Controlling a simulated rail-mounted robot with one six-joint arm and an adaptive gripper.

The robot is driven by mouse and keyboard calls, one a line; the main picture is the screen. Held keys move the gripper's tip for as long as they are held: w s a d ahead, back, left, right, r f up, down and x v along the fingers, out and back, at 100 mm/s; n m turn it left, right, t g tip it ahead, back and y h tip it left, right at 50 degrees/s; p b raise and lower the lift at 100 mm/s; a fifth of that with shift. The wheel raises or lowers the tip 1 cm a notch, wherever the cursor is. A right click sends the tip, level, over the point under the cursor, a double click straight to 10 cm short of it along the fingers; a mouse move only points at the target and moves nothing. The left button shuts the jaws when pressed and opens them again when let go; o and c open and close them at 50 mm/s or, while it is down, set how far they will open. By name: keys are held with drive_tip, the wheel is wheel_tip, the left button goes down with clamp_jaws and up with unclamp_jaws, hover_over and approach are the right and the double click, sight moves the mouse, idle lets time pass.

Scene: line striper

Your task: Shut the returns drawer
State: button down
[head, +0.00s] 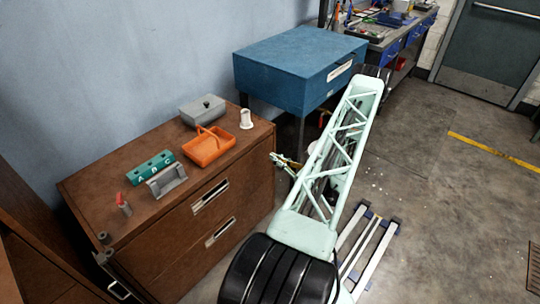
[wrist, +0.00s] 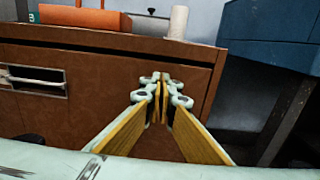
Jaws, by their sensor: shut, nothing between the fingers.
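The brown wooden cabinet (head: 150,245) has two drawer fronts, each with a pale recessed handle. The upper handle (head: 210,195) also shows at the left of the wrist view (wrist: 35,80); the lower handle (head: 220,232) is below it. Both fronts look about flush. I cannot tell which drawer is the returns drawer, as no readable label shows. My gripper (head: 275,158) is shut and empty near the cabinet's upper right front corner. In the wrist view its fingertips (wrist: 161,88) meet before the right part of the brown front, right of the handle; contact cannot be told.
On the cabinet top stand an orange basket (head: 207,148), a grey lidded box (head: 202,110), a white spool (head: 246,120), a teal block (head: 151,168) and a grey holder (head: 167,181). A blue cabinet (head: 285,70) stands to the right. Open floor (head: 430,220) lies at right.

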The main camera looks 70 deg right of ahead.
drive_tip(key=v, duration=0.6)
drive_tip(key=shift+p, duration=0.4)
drive_tip(key=shift+s+a, duration=0.1)
idle(0.6)
